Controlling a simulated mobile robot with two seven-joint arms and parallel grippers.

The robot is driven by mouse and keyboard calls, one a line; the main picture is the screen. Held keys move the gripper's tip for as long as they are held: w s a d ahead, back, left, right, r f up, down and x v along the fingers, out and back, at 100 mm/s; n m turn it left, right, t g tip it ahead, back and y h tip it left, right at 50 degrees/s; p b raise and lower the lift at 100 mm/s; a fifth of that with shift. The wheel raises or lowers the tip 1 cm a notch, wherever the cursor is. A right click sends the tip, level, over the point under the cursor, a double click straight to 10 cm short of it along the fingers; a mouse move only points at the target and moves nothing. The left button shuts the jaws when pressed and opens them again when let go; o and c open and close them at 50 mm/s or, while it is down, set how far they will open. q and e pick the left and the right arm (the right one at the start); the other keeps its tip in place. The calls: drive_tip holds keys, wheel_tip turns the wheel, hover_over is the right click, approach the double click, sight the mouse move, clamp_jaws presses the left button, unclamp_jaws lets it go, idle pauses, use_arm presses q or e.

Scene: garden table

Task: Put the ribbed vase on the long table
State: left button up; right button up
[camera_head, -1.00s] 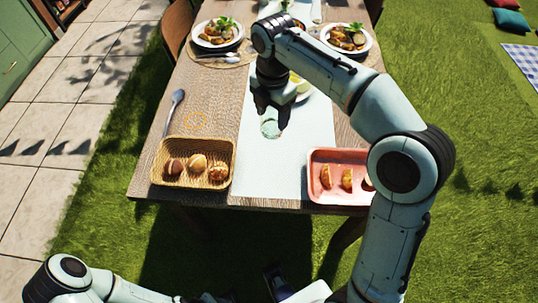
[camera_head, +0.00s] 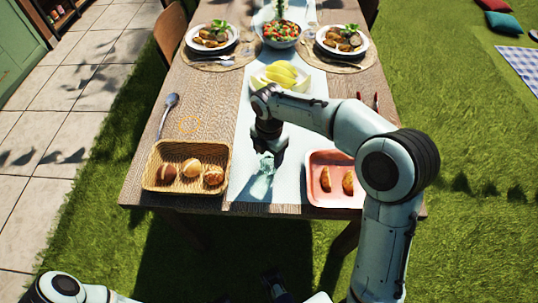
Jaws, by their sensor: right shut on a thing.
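My right gripper (camera_head: 268,153) points down over the near middle of the long table (camera_head: 203,108). It is shut on the ribbed vase (camera_head: 263,182), a pale green, see-through glass piece that shows below the fingers. The vase's upper part is hidden by the gripper. It is over the pale runner (camera_head: 238,165) near the front edge, between the basket and the pink tray. I cannot tell whether its base touches the runner. My left arm shows only at the bottom left; its gripper is not in view.
A wicker basket of bread rolls (camera_head: 150,183) stands left of the vase, and a pink tray of pastries (camera_head: 330,203) stands right. A plate of yellow fruit (camera_head: 262,84), a salad bowl (camera_head: 280,43) and two set plates are farther back. A spoon (camera_head: 166,118) lies left.

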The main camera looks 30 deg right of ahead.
drive_tip(key=shift+f, duration=0.35)
drive_tip(key=shift+f, duration=0.15)
drive_tip(key=o, duration=1.2)
wheel_tip(320, 180, up, 12)
drive_tip(key=p, duration=0.2)
drive_tip(key=shift+r+p, duration=0.2)
drive_tip(key=shift+p, duration=0.15)
